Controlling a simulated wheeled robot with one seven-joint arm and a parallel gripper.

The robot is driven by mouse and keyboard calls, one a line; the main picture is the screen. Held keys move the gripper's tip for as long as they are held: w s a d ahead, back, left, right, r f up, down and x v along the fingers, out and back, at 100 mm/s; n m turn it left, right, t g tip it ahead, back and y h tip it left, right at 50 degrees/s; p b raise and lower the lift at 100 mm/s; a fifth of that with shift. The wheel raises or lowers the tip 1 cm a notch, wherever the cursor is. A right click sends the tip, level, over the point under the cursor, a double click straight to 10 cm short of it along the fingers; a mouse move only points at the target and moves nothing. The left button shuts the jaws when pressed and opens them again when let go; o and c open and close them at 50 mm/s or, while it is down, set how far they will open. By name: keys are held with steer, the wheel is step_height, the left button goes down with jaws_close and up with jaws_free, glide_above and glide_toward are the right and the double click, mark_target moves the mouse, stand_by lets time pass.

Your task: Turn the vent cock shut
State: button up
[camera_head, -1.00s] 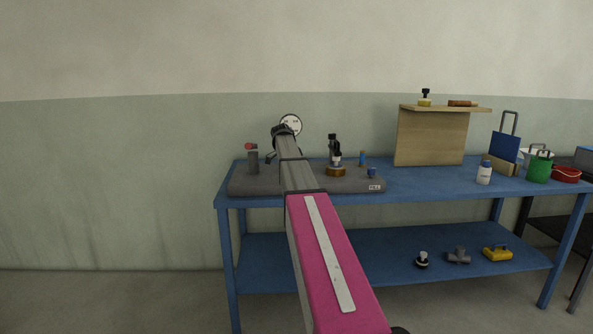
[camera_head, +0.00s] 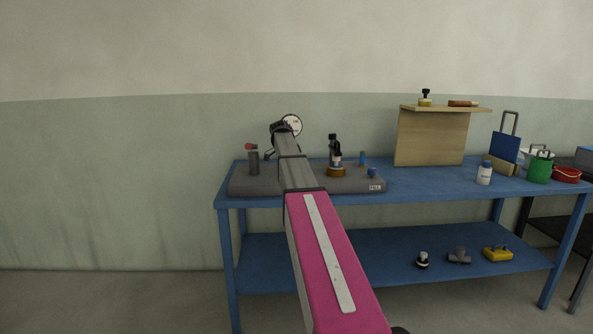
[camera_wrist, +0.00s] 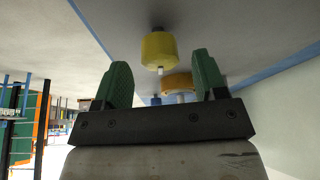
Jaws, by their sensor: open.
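A grey rig base (camera_head: 255,186) lies on the left end of the blue bench. A grey post (camera_head: 254,164) with a red knob (camera_head: 251,147) stands at its left. A black fitting on a brass foot (camera_head: 336,172) and small blue pieces (camera_head: 372,172) stand at its right. I cannot tell for sure which part is the vent cock. In the wrist view, my gripper (camera_wrist: 162,68) is open, its green fingers apart. A yellow cylinder (camera_wrist: 158,48) with a pale tip and an orange disc (camera_wrist: 178,83) show between and beyond the fingers. I see no contact.
A wooden stand (camera_head: 430,138), a white bottle (camera_head: 484,173) and a green pot (camera_head: 540,168) are to the right. The bench (camera_head: 430,185) is clear in front of the wooden stand.

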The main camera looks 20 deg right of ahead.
steer(key=v, duration=0.9)
